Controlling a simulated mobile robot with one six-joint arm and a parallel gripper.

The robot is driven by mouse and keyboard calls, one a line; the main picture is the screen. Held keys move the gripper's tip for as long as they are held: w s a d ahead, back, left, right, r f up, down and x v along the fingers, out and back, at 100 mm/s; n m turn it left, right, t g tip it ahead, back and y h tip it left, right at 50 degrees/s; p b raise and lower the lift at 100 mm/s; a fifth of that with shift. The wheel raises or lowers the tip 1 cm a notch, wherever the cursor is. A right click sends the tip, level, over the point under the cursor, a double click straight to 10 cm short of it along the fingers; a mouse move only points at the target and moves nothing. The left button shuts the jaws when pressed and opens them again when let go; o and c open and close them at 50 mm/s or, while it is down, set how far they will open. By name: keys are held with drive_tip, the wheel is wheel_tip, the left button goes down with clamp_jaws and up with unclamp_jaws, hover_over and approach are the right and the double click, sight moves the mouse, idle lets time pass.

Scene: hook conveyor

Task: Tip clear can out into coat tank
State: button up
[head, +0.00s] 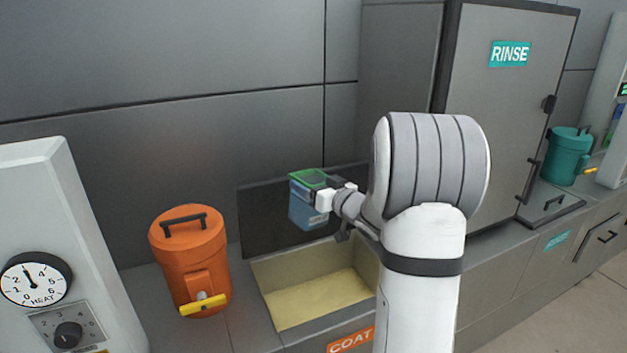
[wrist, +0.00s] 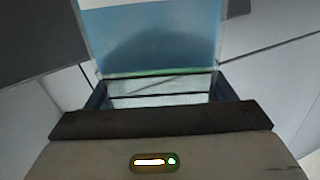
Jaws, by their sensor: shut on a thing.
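The clear can (head: 308,207) is a bluish see-through box with a green rim, held upright or nearly so above the coat tank. My gripper (head: 328,199) is shut on its right side in the head view. In the wrist view the can (wrist: 155,45) fills the top middle, beyond the dark finger edge; its contents cannot be told clearly. The coat tank (head: 262,272) is an open, cream-lined basin below the can, with a yellowish floor and an orange COAT label (head: 350,341) on its front. My arm hides the tank's right part.
An orange drum (head: 190,262) with a yellow tap stands left of the tank. A HEAT dial panel (head: 36,280) is at far left. A grey RINSE cabinet (head: 505,120) and a teal drum (head: 566,157) stand to the right. A dark panel (head: 262,222) rises behind the tank.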

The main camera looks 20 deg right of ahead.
drive_tip(key=f+m+p, duration=0.2)
drive_tip(key=m+p, duration=0.1)
drive_tip(key=m, duration=0.1)
drive_tip(key=f+m+p, duration=0.2)
drive_tip(key=m+p, duration=0.1)
drive_tip(key=m, duration=0.1)
drive_tip(key=d+f+m+p, duration=0.1)
drive_tip(key=f+m+p, duration=0.2)
drive_tip(key=shift+w+d+m, duration=0.1)
drive_tip(key=shift+w+m, duration=0.1)
drive_tip(key=shift+m, duration=0.2)
drive_tip(key=f+m, duration=0.1)
drive_tip(key=m, duration=0.1)
drive_tip(key=d+f+m+p, duration=0.1)
drive_tip(key=shift+w+m, duration=0.15)
drive_tip(key=shift+m, duration=0.25)
drive_tip(key=shift+w+d+m+p, duration=0.1)
drive_tip(key=shift+d+m+p, duration=0.3)
drive_tip(key=shift+m, duration=0.35)
drive_tip(key=shift+w+d+m+p, duration=0.15)
drive_tip(key=shift+m+p, duration=0.35)
drive_tip(key=shift+m, duration=0.25)
drive_tip(key=shift+s, duration=0.1)
